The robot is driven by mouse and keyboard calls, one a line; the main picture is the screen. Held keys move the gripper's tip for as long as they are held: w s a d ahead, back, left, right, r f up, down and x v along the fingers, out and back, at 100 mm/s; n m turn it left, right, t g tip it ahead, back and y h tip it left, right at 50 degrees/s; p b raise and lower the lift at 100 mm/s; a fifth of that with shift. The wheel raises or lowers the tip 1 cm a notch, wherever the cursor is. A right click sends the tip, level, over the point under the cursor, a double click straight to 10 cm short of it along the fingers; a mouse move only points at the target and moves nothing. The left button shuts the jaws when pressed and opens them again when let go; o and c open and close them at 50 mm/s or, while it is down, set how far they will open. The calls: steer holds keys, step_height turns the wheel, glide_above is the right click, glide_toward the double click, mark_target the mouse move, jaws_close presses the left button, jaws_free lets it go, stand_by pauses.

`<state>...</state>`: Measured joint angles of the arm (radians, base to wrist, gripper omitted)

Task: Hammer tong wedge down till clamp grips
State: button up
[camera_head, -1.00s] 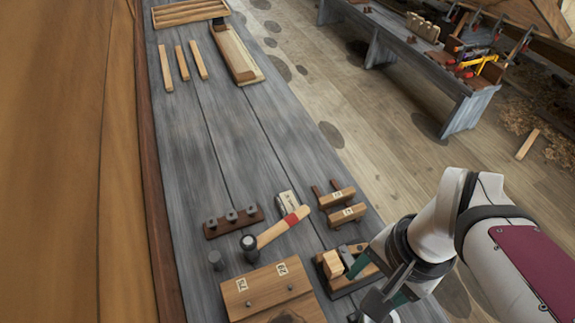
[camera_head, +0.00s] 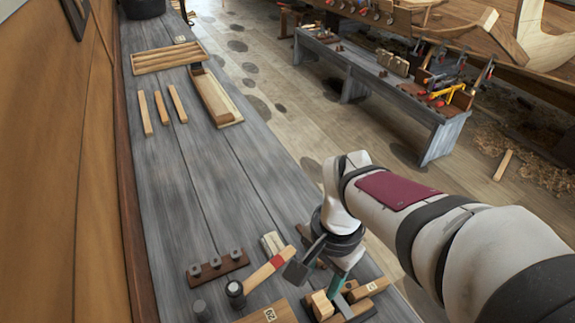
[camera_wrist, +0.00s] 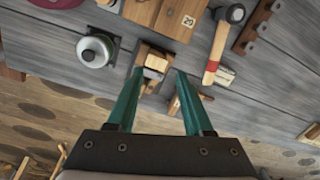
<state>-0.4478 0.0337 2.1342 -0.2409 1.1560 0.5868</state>
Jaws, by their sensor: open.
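The hammer (camera_head: 262,276) lies on the grey bench, with a dark head, a pale wooden handle and a red band. In the wrist view the hammer (camera_wrist: 220,42) lies right of my fingers. A pale wooden block (camera_head: 321,304), perhaps the wedge, stands on a dark-based wooden fixture, perhaps the tong clamp (camera_head: 354,311). The pale block (camera_wrist: 156,63) shows between and beyond my fingertips in the wrist view. My gripper (camera_wrist: 160,70) has teal fingers, is open and empty, and hangs over the fixture. I cannot tell its height above it or how tight the clamp is.
A numbered wooden board (camera_head: 268,314) lies in front. Loose sticks (camera_head: 162,107) and a wooden tray (camera_head: 167,56) lie farther back. The bench middle is clear.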

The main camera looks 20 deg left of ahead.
steer(key=w+a+f, duration=0.2)
steer(key=a+f, duration=0.2)
steer(key=a, duration=0.3)
glide_above(249, 282)
steer(key=shift+h, duration=0.3)
step_height(249, 282, down, 5)
steer(key=shift+r, duration=0.1)
step_height(249, 282, down, 9)
steer(key=shift+r, duration=0.1)
jaws_close()
steer(key=shift+r, duration=0.1)
stand_by(0.7)
steer(key=shift+r, duration=0.5)
